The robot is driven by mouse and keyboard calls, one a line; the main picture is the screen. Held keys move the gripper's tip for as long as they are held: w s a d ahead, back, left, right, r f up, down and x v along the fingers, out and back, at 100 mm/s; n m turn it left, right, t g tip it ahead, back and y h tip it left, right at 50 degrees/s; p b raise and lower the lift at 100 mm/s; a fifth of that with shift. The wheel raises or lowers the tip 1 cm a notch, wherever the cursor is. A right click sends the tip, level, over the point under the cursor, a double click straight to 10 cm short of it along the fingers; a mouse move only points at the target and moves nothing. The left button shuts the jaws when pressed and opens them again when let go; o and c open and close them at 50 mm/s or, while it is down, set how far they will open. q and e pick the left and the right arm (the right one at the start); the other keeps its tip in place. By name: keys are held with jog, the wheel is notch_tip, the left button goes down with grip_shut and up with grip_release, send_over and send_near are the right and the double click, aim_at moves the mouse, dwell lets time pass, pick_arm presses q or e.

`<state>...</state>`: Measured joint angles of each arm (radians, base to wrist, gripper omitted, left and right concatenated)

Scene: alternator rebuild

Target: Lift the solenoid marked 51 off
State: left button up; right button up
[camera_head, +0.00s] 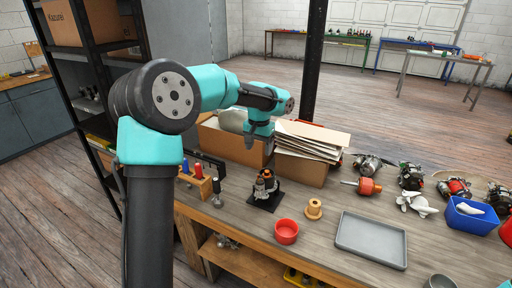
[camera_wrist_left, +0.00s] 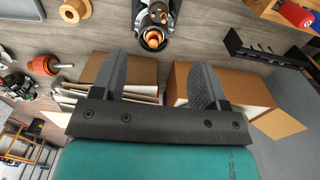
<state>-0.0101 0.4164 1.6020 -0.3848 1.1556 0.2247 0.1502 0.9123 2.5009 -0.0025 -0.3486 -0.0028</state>
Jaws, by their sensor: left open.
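A black stand (camera_head: 260,202) on the workbench holds a small upright assembly (camera_head: 265,183) with black, orange and silvery parts. It also shows at the top of the left wrist view (camera_wrist_left: 154,36). I cannot read a 51 on it, nor tell its parts apart clearly. My left gripper (camera_head: 249,144) hangs above and behind the assembly, near the cardboard boxes, apart from it. In the left wrist view its two fingers (camera_wrist_left: 157,62) are spread with nothing between them. My right gripper is out of view.
A red bowl (camera_head: 286,231), a tan spool (camera_head: 314,209) and a grey tray (camera_head: 371,240) lie right of the stand. A tool block (camera_head: 195,187) stands left of it. Open boxes with cardboard sheets (camera_head: 308,142) stand behind. Alternator parts and a blue bin (camera_head: 470,216) fill the right.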

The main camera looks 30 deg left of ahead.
aim_at(259, 181)
pick_arm(q)
jog(key=shift+f, duration=0.15)
notch_tip(259, 181, down, 17)
jog(key=shift+f, duration=0.1)
dwell(0.8)
jog(key=shift+c, duration=0.2)
jog(key=c, duration=1.1)
jog(key=shift+c, duration=0.2)
jog(key=shift+r, duration=0.5)
dwell(0.4)
jog(key=shift+r, duration=0.3)
jog(key=shift+r, duration=0.2)
jog(key=shift+r, duration=1.05)
